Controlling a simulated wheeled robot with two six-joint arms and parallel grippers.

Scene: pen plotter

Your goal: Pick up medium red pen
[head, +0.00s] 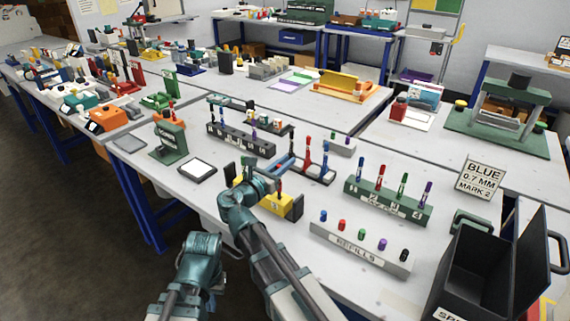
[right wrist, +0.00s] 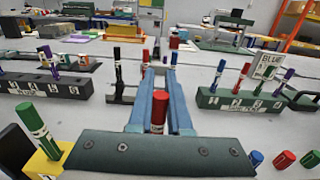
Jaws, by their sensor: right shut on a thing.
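A red pen (right wrist: 158,115) stands upright between the two blue fingers of my right gripper (right wrist: 158,125), close to the palm, and the fingers are shut on it. The pen's lower end is hidden in the right wrist view. A green pen (right wrist: 32,122) stands in the yellow block at the left. My left gripper (head: 236,250) is low at the table's front edge, partly hidden by my right arm; its fingers do not show clearly.
Another red pen (head: 308,148) and a blue pen (head: 325,155) stand in a rack just beyond. A green numbered holder (head: 347,201) with several pens and a refills block (head: 330,236) stand to the right. A dark open bin (head: 468,270) stands front right.

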